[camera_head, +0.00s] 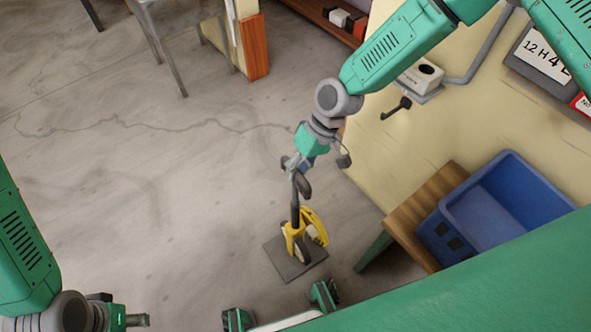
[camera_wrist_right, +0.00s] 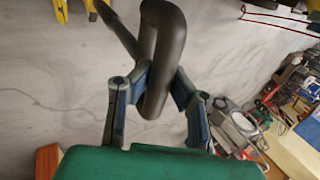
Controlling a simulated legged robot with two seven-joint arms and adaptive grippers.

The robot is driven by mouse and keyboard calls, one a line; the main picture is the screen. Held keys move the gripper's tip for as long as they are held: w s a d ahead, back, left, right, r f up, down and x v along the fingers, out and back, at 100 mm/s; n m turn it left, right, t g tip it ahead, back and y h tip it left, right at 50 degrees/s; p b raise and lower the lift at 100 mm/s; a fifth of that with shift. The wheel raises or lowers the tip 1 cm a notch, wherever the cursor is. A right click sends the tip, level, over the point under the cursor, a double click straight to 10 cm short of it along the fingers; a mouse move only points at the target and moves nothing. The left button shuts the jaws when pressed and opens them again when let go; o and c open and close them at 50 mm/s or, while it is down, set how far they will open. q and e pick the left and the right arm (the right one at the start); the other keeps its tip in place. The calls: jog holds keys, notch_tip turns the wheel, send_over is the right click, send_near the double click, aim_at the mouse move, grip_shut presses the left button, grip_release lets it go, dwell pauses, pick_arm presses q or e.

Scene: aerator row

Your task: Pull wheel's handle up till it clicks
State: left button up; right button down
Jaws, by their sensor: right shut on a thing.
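The wheel (camera_head: 314,229) is a yellow piece standing on a dark flat plate (camera_head: 281,262) on the floor. Its dark handle (camera_head: 295,211) rises upright from it. My right gripper (camera_head: 298,172) is at the handle's top, its fingers closed around the grip. In the right wrist view the dark, bent handle (camera_wrist_right: 160,60) passes between the two fingers of my right gripper (camera_wrist_right: 156,88). Part of the yellow wheel shows at the top left of that view. My left gripper (camera_head: 135,320) is at the bottom left, far from the wheel; its fingers are partly cut off.
A wall with a grey box (camera_head: 420,76) and a black lever (camera_head: 396,108) is behind my right arm. The floor left of the wheel is clear.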

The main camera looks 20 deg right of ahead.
jog(key=shift+w+r+p, duration=0.1)
jog(key=shift+r+p, duration=3.8)
jog(key=shift+r, duration=1.3)
jog(key=c, duration=1.4)
grip_release()
jog(key=shift+f, duration=0.15)
jog(key=shift+o, duration=0.2)
jog(key=p+v, duration=0.5)
jog(key=v, duration=0.4)
jog(key=shift+p, duration=0.35)
